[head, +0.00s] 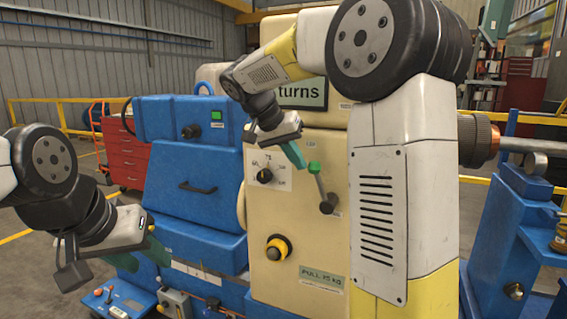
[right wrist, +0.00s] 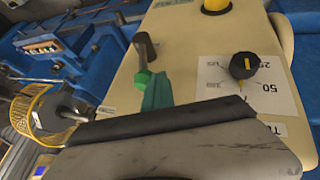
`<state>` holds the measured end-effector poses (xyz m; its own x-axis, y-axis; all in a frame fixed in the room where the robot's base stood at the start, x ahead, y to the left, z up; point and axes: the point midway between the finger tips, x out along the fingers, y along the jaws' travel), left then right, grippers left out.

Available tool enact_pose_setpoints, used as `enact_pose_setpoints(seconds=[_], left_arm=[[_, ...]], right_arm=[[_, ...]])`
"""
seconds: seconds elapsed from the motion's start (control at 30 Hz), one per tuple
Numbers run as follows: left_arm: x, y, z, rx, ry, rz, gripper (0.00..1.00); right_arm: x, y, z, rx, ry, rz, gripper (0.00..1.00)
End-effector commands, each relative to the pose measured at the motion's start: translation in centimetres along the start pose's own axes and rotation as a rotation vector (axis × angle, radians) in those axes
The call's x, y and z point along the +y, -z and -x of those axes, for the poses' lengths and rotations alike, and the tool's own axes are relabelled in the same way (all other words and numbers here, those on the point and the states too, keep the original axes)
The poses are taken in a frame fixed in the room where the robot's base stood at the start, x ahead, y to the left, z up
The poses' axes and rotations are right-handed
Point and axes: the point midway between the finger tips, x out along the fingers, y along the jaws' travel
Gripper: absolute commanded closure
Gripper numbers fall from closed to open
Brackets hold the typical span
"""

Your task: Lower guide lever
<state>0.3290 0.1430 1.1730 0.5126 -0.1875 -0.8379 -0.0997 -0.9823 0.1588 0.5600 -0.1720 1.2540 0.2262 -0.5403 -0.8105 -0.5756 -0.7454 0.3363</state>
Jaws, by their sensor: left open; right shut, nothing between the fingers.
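The lever is a short grey arm (head: 322,188) with a green knob (head: 314,168) on the beige machine's front panel. It stands up from its pivot, knob uppermost, tilted slightly left. My right gripper (head: 294,155) is shut and empty, its teal fingertips just left of and above the knob. In the right wrist view the fingers (right wrist: 157,92) lie right beside the knob (right wrist: 142,78); I cannot tell whether they touch. My left gripper (head: 140,255) is open and empty, low in front of the blue machine.
A black dial (head: 265,176) sits left of the lever, and a yellow knob (head: 277,248) below it. A "PULL 15 KG" label (head: 321,278) is lower right. The blue cabinet (head: 195,185) stands left; a blue stand (head: 510,240) with a shaft is at right.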

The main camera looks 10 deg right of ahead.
Motion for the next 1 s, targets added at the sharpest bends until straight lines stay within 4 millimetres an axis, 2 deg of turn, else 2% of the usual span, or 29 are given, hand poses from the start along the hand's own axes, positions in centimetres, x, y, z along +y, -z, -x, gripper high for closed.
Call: enact_pose_setpoints(seconds=[0.37,0.6,0.87,1.0], left_arm=[[0.0,0.0,0.0,0.0,0.0,0.0,0.57],[0.0,0.0,0.0,0.0,0.0,0.0,0.57],[0.0,0.0,0.0,0.0,0.0,0.0,0.57],[0.0,0.0,0.0,0.0,0.0,0.0,0.57]], right_arm=[[4.7,0.4,0.1,-0.017,0.255,-0.153,1.0],[7.7,0.2,-0.6,-0.031,0.44,-0.259,1.0],[9.9,-0.2,-1.6,-0.042,0.595,-0.342,1.0],[10.6,-0.3,-2.0,-0.041,0.594,-0.339,1.0]])
